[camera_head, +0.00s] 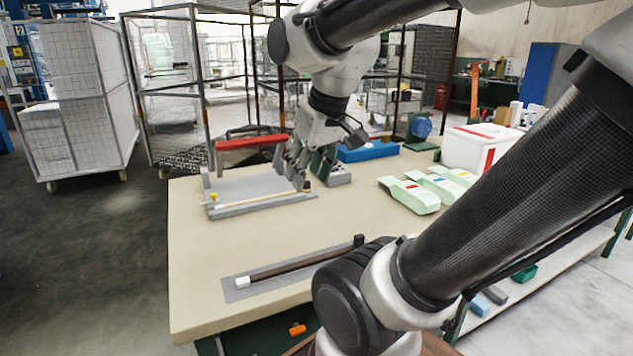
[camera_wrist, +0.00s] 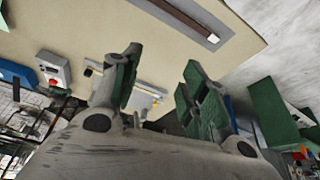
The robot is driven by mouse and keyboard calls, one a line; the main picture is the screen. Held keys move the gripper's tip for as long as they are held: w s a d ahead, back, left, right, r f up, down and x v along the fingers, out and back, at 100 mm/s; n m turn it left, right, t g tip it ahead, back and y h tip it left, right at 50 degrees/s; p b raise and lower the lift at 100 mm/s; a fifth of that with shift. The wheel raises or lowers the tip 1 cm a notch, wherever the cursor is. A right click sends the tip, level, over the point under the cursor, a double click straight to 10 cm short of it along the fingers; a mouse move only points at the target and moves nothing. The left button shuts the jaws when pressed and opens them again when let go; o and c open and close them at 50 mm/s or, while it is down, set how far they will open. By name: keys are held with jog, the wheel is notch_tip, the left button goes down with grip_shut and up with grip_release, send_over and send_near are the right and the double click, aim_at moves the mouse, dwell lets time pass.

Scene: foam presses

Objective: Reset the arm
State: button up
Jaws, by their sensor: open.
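My arm reaches from the right over the workbench (camera_head: 200,258). My gripper (camera_head: 303,180) points down above the back part of the bench, next to the right end of a grey press plate with a rail (camera_head: 262,207). In the wrist view my gripper (camera_wrist: 158,85) shows its two green-padded fingers wide apart, with nothing between them. A dark bar with a white end (camera_head: 290,268) lies on a grey mat at the front of the bench. It also shows in the wrist view (camera_wrist: 185,18).
Pale green foam pieces (camera_head: 410,195) and a white box with a red stripe (camera_head: 480,147) are on the right of the bench. A blue tray (camera_head: 368,151) stands behind my gripper. Wire cages stand behind; the bench's left front is bare.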

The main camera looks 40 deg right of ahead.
jog(key=s, duration=0.1)
jog(key=s+f, duration=0.1)
jog(key=s+a, duration=0.1)
jog(key=shift+s+f, duration=0.15)
jog(key=shift+s, duration=0.1)
jog(key=shift+c, duration=0.4)
dwell(1.6)
